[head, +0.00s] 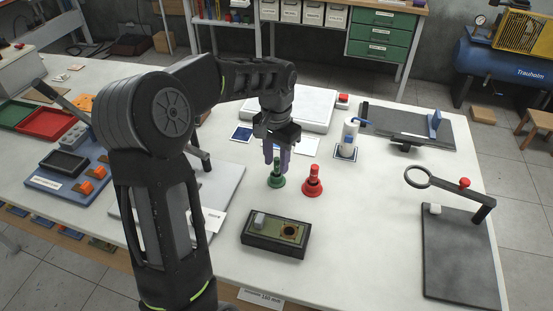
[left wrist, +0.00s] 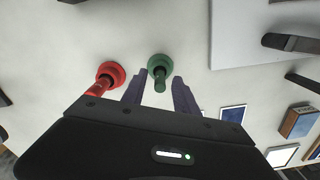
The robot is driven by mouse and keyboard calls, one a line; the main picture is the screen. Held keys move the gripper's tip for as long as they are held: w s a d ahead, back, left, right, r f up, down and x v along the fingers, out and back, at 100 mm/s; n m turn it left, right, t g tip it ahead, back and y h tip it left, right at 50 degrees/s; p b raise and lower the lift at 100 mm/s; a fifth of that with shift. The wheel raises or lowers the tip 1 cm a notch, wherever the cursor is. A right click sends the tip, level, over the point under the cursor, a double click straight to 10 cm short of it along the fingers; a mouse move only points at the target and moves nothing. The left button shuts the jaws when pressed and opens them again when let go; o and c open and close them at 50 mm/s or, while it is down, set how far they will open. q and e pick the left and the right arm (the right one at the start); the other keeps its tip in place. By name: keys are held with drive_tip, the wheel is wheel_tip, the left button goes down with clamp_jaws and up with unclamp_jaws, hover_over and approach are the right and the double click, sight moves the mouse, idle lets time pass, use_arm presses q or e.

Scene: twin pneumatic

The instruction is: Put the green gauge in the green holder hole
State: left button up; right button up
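The green gauge (head: 276,181) stands upright on the white table, with a wide round base and a narrow stem. It also shows in the left wrist view (left wrist: 159,67). My left gripper (head: 277,155) points down over it; in the left wrist view the purple fingers (left wrist: 158,76) are spread, one on each side of the stem, with gaps showing. A red gauge (head: 313,183) of the same shape stands just to the right. A black holder (head: 256,244) with a green top panel (head: 272,226) lies nearer, with a dark round hole and a grey block. My right gripper is out of view.
A white bottle (head: 350,138) stands at the back right. A black plate (head: 455,258) with a ring arm (head: 450,184) is at the right. A flat white device (head: 290,107) lies behind. Trays and orange blocks crowd the left. The table between gauges and holder is clear.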

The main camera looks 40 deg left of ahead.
use_arm(q)
drive_tip(key=shift+r, duration=0.2)
wheel_tip(320, 180, up, 8)
drive_tip(key=shift+r, duration=0.15)
wheel_tip(320, 180, up, 4)
drive_tip(key=shift+f+p, duration=0.15)
drive_tip(key=shift+p, duration=1)
